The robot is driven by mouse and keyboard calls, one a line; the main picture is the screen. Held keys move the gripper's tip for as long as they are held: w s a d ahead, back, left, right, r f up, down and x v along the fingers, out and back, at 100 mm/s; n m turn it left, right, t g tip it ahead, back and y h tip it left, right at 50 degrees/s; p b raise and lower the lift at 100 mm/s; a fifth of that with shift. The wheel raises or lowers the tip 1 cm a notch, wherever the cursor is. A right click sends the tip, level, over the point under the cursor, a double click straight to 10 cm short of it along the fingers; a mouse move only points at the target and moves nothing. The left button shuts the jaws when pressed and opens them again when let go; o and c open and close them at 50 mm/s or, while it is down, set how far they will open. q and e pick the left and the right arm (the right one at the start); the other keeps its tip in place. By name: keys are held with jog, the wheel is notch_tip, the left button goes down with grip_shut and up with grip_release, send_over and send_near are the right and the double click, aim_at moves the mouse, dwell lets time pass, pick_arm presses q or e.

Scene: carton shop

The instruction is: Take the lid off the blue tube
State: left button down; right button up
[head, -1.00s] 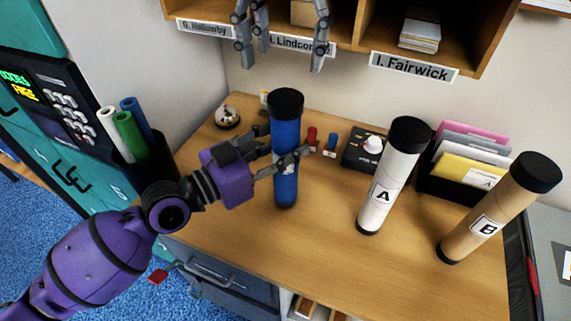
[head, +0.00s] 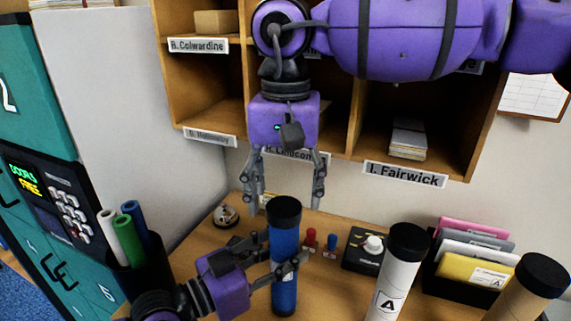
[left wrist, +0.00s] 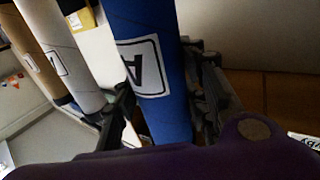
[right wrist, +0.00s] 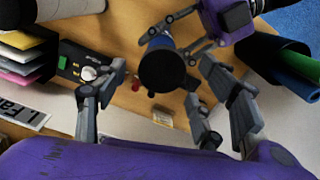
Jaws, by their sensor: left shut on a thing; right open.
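The blue tube (head: 284,262) stands upright on the desk with its black lid (head: 285,210) on top. My left gripper (head: 285,266) is shut around the tube's body from the left; in the left wrist view the blue tube (left wrist: 150,70) with an "A" label fills the space between the fingers. My right gripper (head: 288,203) is open, pointing down above and slightly behind the lid in the head view. In the right wrist view the round black lid (right wrist: 162,70) shows beyond and between the open fingers, not touched as far as I can tell.
A white tube (head: 395,275) and a brown tube (head: 530,290) stand to the right. A black box with a white knob (head: 366,247), small red and blue items and a file rack (head: 470,262) are behind. Pigeonholes (head: 340,150) hang close behind my right gripper. Rolls (head: 128,238) stand left.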

aim_at(286, 207)
jog(key=shift+f, duration=1.15)
jog(key=c, duration=1.4)
jog(key=shift+o, duration=0.2)
jog(key=shift+r, duration=0.15)
jog(key=shift+r, duration=1)
jog(key=shift+r, duration=0.1)
jog(key=shift+r, duration=1.9)
pick_arm(q)
jog(key=c, duration=1)
grip_release()
